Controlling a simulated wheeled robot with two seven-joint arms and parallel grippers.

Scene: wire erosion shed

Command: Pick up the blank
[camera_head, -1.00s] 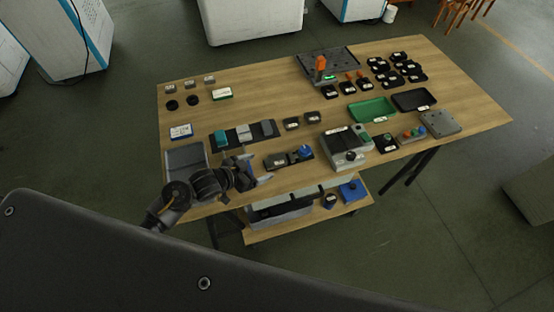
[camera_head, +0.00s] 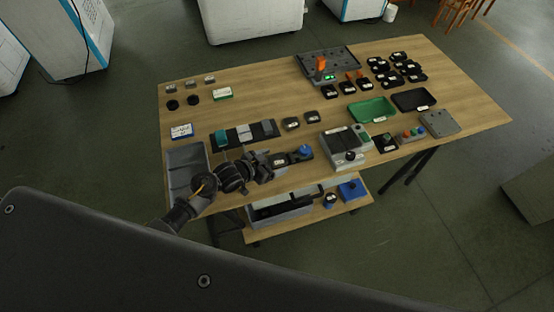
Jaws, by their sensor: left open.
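No piece is clearly readable as the blank. Three small grey blocks with pale labels (camera_head: 190,84) stand in a row at the table's far left, and two dark labelled blocks (camera_head: 302,122) lie near its middle. My left gripper (camera_head: 268,160) is over the table's near edge, open, its fingers pointing right. It is close to the left end of a dark fixture with a blue knob (camera_head: 304,152). The arm and gripper hide part of the fixture's left side, and I cannot tell whether they touch it. My right gripper is out of view.
A grey tray (camera_head: 172,165) is left of my gripper. A dark strip with teal and grey pieces (camera_head: 263,130) lies just behind it. A grey control box (camera_head: 346,158) stands to the right, with green (camera_head: 372,108) and black (camera_head: 414,100) trays beyond.

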